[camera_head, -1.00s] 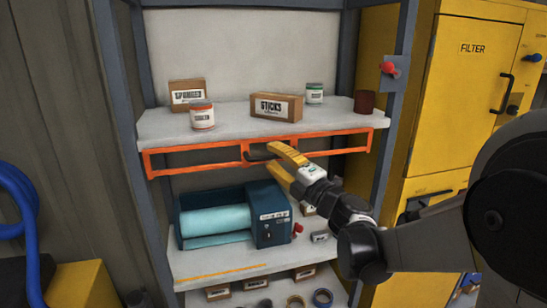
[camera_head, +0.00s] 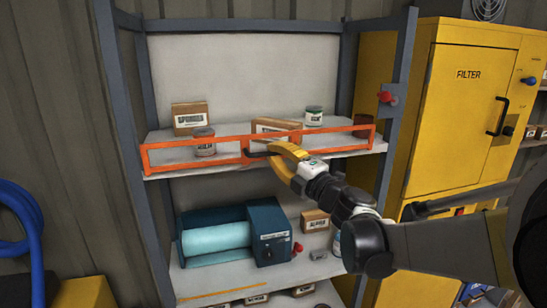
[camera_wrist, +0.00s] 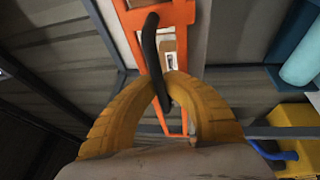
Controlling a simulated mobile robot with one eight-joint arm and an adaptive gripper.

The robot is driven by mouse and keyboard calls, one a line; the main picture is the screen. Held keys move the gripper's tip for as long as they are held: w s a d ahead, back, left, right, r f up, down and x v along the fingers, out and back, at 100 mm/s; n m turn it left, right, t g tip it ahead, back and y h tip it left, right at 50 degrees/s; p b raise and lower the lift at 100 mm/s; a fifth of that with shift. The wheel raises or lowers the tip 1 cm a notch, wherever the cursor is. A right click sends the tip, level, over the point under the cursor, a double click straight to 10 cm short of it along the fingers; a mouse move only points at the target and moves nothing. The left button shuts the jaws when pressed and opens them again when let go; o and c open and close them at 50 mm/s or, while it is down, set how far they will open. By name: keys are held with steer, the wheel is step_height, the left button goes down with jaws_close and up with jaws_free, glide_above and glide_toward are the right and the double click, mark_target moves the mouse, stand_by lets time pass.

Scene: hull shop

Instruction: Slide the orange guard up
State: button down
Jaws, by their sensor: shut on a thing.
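The orange guard (camera_head: 203,164) is a flat open frame across the front of the upper shelf. It stands above the shelf's front edge, in front of the items there. A dark handle (camera_head: 258,154) sits near its middle. My gripper (camera_head: 274,151), with yellow fingers, is shut on that handle. In the wrist view the yellow fingertips (camera_wrist: 165,88) close around the black handle (camera_wrist: 150,45), with the orange guard (camera_wrist: 178,18) behind it. The fingers hide part of the handle.
The upper shelf (camera_head: 158,137) holds a box (camera_head: 189,117), a can (camera_head: 313,116), and other items behind the guard. A blue machine with a teal roll (camera_head: 215,238) stands on the shelf below. A yellow filter cabinet (camera_head: 465,120) is at the right. Grey posts flank the shelves.

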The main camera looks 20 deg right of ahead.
steer(key=shift+w+r, duration=0.1)
steer(key=shift+w, duration=0.1)
steer(key=c, duration=1.5)
jaws_free()
steer(key=shift+s, duration=0.15)
steer(key=shift+c, duration=0.2)
steer(key=shift+o, duration=0.4)
steer(key=shift+s+r, duration=0.15)
steer(key=shift+s, duration=0.2)
steer(key=shift+w, duration=0.25)
steer(key=v, duration=1.2)
steer(key=shift+s, duration=0.1)
